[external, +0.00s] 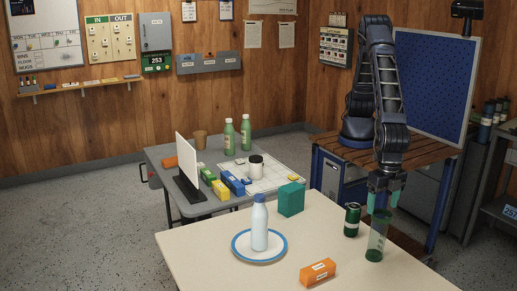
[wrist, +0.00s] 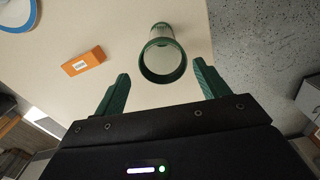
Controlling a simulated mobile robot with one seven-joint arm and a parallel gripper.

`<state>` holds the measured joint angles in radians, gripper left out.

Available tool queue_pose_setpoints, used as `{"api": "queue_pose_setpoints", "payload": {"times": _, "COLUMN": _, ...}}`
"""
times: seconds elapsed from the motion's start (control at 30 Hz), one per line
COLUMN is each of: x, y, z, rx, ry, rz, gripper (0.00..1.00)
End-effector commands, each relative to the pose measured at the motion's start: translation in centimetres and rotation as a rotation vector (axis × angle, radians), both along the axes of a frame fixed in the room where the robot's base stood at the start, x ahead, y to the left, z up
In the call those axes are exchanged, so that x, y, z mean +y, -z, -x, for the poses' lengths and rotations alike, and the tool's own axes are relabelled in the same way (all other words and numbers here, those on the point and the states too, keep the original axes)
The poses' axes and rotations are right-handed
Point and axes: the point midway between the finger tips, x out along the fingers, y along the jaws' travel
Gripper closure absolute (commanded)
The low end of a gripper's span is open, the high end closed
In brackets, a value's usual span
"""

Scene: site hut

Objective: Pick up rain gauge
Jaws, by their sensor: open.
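The rain gauge looks to be the clear, green-tinted cylinder (external: 376,240) standing upright near the right edge of the cream table (external: 215,255). In the wrist view the cylinder (wrist: 163,56) shows its open green rim, a little beyond the fingertips and between their lines. My gripper (external: 383,195) points down right above the cylinder in the external view. Its two green fingers are spread open and empty in the wrist view (wrist: 162,82). I cannot tell whether the fingertips reach below the rim.
A dark green can (external: 352,220) stands close left of the cylinder. An orange box (external: 318,272), a teal box (external: 291,199) and a white bottle (external: 260,225) on a blue-rimmed plate (external: 236,252) share the table. A grey table (external: 160,155) with bottles stands behind.

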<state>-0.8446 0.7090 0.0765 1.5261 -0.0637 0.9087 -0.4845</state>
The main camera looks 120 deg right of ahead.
Motion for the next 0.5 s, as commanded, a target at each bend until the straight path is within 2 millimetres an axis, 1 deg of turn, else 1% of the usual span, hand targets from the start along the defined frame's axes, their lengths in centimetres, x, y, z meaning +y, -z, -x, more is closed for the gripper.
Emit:
{"api": "queue_pose_setpoints", "payload": {"times": 0.03, "x": 0.0, "y": 0.9, "z": 0.0, "rx": 0.001, "ry": 0.0, "rz": 0.002, "gripper": 0.26}}
{"api": "queue_pose_setpoints", "payload": {"times": 0.1, "x": 0.0, "y": 1.9, "z": 0.1, "rx": 0.002, "ry": 0.0, "rz": 0.003, "gripper": 0.26}}
{"api": "queue_pose_setpoints", "payload": {"times": 0.37, "x": 0.0, "y": 3.5, "z": 0.2, "rx": 0.001, "ry": 0.0, "rz": 0.001, "gripper": 0.26}}
{"api": "queue_pose_setpoints", "payload": {"times": 0.5, "x": 0.0, "y": 5.2, "z": 0.3, "rx": 0.001, "ry": 0.001, "rz": 0.002, "gripper": 0.26}}
